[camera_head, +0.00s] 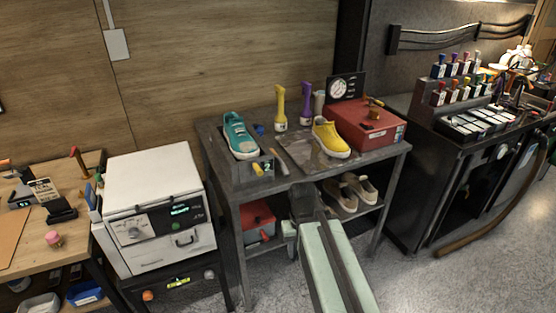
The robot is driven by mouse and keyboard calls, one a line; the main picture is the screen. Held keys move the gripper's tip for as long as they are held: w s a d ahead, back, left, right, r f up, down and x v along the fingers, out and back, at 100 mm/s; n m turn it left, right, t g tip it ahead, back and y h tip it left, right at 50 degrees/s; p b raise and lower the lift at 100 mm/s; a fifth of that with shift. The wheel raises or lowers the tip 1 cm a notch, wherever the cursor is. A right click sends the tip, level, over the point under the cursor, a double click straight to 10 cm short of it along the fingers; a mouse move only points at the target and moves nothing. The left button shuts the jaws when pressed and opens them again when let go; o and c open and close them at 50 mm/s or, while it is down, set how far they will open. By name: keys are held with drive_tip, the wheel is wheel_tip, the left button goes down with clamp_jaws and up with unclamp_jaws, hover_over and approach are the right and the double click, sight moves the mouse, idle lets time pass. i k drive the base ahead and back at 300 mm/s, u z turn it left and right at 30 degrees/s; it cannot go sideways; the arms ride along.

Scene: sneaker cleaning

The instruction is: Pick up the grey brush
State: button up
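A small grey upright item (319,102), possibly the grey brush, stands at the back of the grey worktable (233,176). It is beside an upright purple brush (306,104) and an upright yellow brush (280,108). It is partly hidden and too small to identify surely. A small pale tool (282,166), perhaps also a brush, lies near the front edge. My arm rises from the bottom with its dark end, my gripper (303,204), in front of the worktable and apart from these brushes. Its fingers are not distinct.
A teal sneaker (239,136) and a yellow sneaker (330,138) are on the worktable. A red box (366,125) stands at the right. A white machine (155,205) stands left. Beige shoes (345,191) lie on the lower shelf. Open floor is at the lower right.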

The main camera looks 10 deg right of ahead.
sight(281, 164)
drive_tip(key=u, duration=2.85)
drive_tip(key=k, duration=1.05)
drive_tip(key=z, duration=1.25)
drive_tip(key=i, duration=1)
drive_tip(key=u, duration=0.15)
